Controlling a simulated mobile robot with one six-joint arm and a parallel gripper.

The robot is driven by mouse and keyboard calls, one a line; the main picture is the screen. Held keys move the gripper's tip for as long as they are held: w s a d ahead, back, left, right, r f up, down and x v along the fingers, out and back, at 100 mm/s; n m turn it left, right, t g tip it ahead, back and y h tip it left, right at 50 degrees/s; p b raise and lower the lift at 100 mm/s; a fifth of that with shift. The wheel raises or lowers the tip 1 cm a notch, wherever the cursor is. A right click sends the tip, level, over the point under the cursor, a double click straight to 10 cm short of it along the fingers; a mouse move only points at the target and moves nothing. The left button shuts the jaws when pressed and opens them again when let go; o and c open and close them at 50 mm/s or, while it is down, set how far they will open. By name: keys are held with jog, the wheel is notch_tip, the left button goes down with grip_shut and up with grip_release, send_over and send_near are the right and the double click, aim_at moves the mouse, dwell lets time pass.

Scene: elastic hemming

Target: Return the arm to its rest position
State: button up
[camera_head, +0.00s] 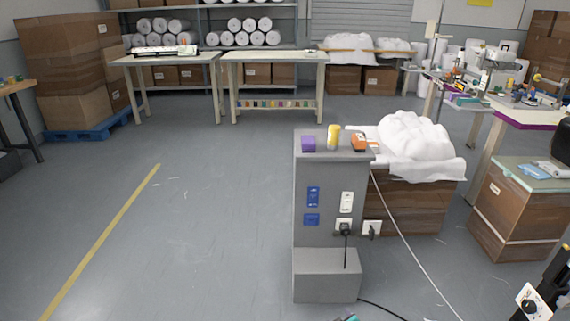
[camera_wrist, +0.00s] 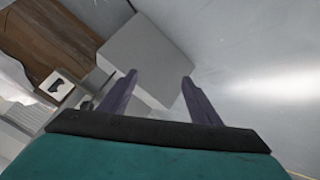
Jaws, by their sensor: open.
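My gripper (camera_wrist: 158,82) shows in the wrist view with its two dark fingers apart and nothing between them. Beyond the fingers is the grey block (camera_wrist: 150,50) at the foot of the grey pedestal, with grey floor to its right. In the head view only a small teal and dark piece of my arm shows at the bottom edge, below the grey pedestal (camera_head: 325,195). The gripper's fingers cannot be made out there.
A brown box (camera_head: 410,205) with white cloth (camera_head: 410,140) on it stands right of the pedestal. A pale cable (camera_head: 410,255) and a black cord (camera_head: 380,307) run over the floor. Another box (camera_head: 515,215) is at the right. The floor (camera_head: 210,220) at left is clear.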

jog(key=s+a+f+m+g, duration=0.1)
jog(key=s+f+m+g, duration=0.35)
jog(key=s, duration=1.05)
jog(key=s+a+f+m+g, duration=0.1)
jog(key=s+a+m+g, duration=0.1)
jog(key=s+g, duration=0.95)
jog(key=s+r+p, duration=0.4)
jog(key=r+p, duration=0.2)
jog(key=r, duration=0.1)
jog(key=s+r+p, duration=0.5)
jog(key=r+p, duration=0.1)
jog(key=r, duration=0.1)
jog(key=shift+a+r+t+p, duration=0.3)
jog(key=shift+a+r+t, duration=0.05)
jog(key=shift+t, duration=0.05)
jog(key=shift+c, duration=0.4)
jog(key=c, duration=0.6)
jog(key=shift+d, duration=0.1)
